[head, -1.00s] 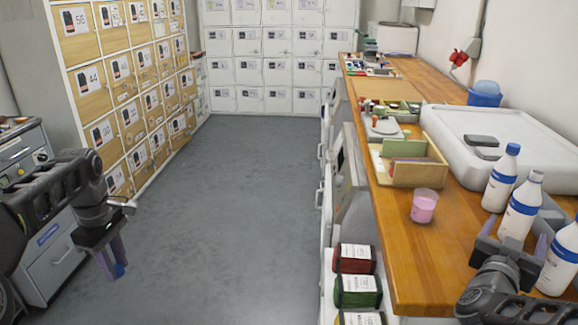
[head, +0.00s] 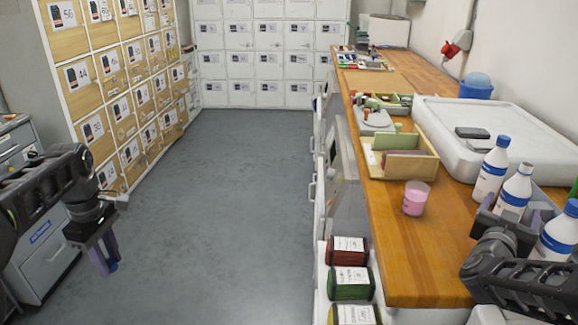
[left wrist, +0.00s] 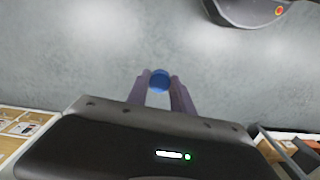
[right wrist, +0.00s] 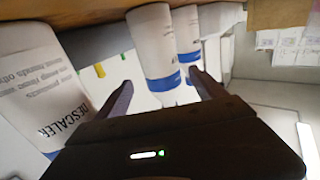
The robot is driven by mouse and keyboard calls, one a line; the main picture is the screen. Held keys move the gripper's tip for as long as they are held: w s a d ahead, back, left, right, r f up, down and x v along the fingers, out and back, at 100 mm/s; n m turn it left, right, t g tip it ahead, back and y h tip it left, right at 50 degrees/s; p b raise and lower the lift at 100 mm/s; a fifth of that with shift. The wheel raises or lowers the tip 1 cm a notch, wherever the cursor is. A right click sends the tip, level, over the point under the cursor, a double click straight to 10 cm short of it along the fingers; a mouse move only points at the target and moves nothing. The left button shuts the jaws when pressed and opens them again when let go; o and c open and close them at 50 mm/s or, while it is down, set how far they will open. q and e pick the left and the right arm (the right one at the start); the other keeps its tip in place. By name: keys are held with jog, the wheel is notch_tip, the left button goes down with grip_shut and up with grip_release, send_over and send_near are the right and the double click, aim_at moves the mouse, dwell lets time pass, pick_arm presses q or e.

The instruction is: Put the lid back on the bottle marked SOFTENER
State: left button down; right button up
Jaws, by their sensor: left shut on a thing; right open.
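My left gripper (head: 103,256) is shut on a small blue lid (left wrist: 160,80), held over the floor at the left, away from the bench. My right gripper (head: 512,214) is open and empty, its fingers pointing towards the bottles. Three white bottles with blue bands stand upright on the bench. The middle bottle (head: 515,192) has a bare white top. The back bottle (head: 491,170) and the front bottle (head: 558,238) have blue caps. In the right wrist view a bottle (right wrist: 40,80) reads DESCALER; two more bottles (right wrist: 155,45) show beyond, their names not readable.
A blue tub (head: 476,88) stands behind. Lockers (head: 110,80) line the left. The floor (head: 235,210) between is clear.

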aim_at(512, 204)
jog(key=shift+w+d, duration=0.1)
pick_arm(q)
jog(key=shift+r+p, duration=0.35)
pick_arm(e)
jog(key=shift+x, duration=2.6)
grip_shut()
jog(key=shift+w+r, duration=0.1)
jog(key=shift+r, duration=0.15)
pick_arm(q)
jog(key=shift+r+p, duration=0.7)
pick_arm(e)
notch_tip(512, 204, up, 10)
jog(key=shift+f, duration=0.2)
